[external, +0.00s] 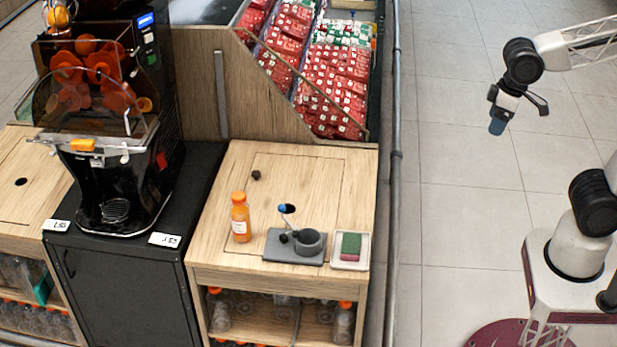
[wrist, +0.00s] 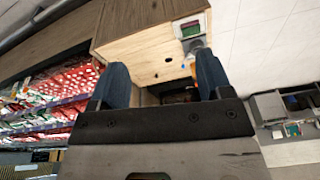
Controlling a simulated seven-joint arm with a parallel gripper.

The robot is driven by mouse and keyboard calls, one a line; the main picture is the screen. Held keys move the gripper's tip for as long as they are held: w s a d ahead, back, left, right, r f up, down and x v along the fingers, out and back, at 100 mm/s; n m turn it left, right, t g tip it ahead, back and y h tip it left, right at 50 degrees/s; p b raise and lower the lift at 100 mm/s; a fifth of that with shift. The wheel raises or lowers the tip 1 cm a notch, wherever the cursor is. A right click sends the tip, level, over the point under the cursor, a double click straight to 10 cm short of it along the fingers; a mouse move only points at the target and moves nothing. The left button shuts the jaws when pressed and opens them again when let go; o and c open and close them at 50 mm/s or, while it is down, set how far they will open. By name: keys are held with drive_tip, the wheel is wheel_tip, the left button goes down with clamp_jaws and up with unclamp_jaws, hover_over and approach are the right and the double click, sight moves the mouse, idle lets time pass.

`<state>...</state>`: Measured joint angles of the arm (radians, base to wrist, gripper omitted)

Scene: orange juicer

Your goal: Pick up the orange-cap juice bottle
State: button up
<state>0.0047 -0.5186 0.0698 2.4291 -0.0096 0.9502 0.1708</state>
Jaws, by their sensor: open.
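The orange-cap juice bottle (external: 240,218) stands upright on the wooden counter (external: 330,170), left of a grey holder. It is filled with orange juice. My gripper (external: 518,115) is at the upper right in the external view, above the tiled floor and well away from the counter and bottle. In the wrist view its two blue fingers (wrist: 163,85) are spread apart with nothing between them. The wooden counter shows beyond the fingertips.
A grey holder with a cup (external: 308,241) and a tray with a green and red sponge (external: 350,248) sit right of the bottle. A juicer (external: 110,130) stands left. A metal rail (external: 396,180) runs along the counter's right side. Red packages (external: 325,80) lie behind.

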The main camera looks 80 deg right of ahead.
drive_tip(key=w+r+m, duration=0.3)
drive_tip(key=w+m, duration=0.1)
drive_tip(key=w, duration=1.4)
drive_tip(key=m+g, duration=0.2)
drive_tip(key=m, duration=1.1)
hover_over(238, 196)
drive_tip(key=f, duration=2.3)
drive_tip(key=shift+s+f, duration=0.35)
drive_tip(key=shift+f, duration=0.05)
drive_tip(key=shift+w+f+m, duration=0.3)
drive_tip(key=shift+w+f, duration=0.05)
drive_tip(key=shift+f, duration=0.1)
drive_tip(key=shift+f, duration=0.1)
drive_tip(key=shift+f, duration=1.15)
drive_tip(key=shift+f, duration=0.15)
